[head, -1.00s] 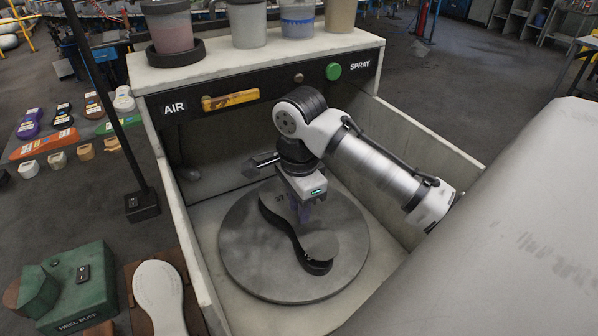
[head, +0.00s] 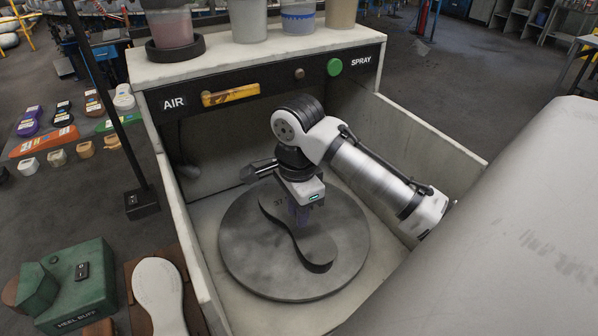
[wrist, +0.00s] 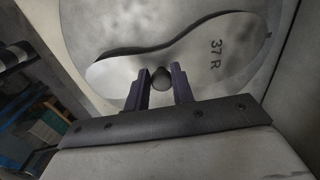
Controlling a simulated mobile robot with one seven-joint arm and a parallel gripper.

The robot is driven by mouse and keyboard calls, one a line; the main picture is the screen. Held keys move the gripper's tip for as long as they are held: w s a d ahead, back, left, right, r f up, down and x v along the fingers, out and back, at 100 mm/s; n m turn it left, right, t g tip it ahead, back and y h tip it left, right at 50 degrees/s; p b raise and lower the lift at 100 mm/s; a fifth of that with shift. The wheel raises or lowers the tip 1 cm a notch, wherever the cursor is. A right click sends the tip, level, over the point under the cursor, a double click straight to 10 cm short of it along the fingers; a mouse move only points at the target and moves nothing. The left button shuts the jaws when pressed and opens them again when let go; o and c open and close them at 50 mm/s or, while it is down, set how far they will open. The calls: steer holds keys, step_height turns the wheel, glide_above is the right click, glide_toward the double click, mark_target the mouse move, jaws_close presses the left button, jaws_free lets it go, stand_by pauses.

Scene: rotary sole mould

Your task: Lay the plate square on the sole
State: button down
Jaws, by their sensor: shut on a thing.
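The plate (head: 316,244) is grey and sole-shaped, marked "37 R" in the wrist view (wrist: 205,62). My gripper (head: 302,218) points down over it, its two purple fingers closed on a round dark knob (wrist: 161,78) at the plate's middle. The sole is under the plate; its dark edge (head: 319,269) shows at the near end in the head view. In the wrist view a dark strip (wrist: 140,50) runs along one long side of the plate. Most of the sole is hidden, and I cannot tell whether the plate touches it.
The round grey turntable (head: 240,255) lies under the sole inside a pale booth. The booth's left wall (head: 190,265) and right wall (head: 425,135) rise beside my arm. A panel with a green SPRAY button (head: 334,67) and pots stands behind.

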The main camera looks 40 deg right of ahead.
steer(key=shift+a+f, duration=0.15)
steer(key=shift+f, duration=0.05)
stand_by(0.5)
steer(key=c, duration=1.1)
jaws_free()
steer(key=shift+r, duration=0.1)
step_height(320, 180, up, 12)
steer(key=shift+f+b, duration=0.1)
steer(key=shift+b, duration=0.35)
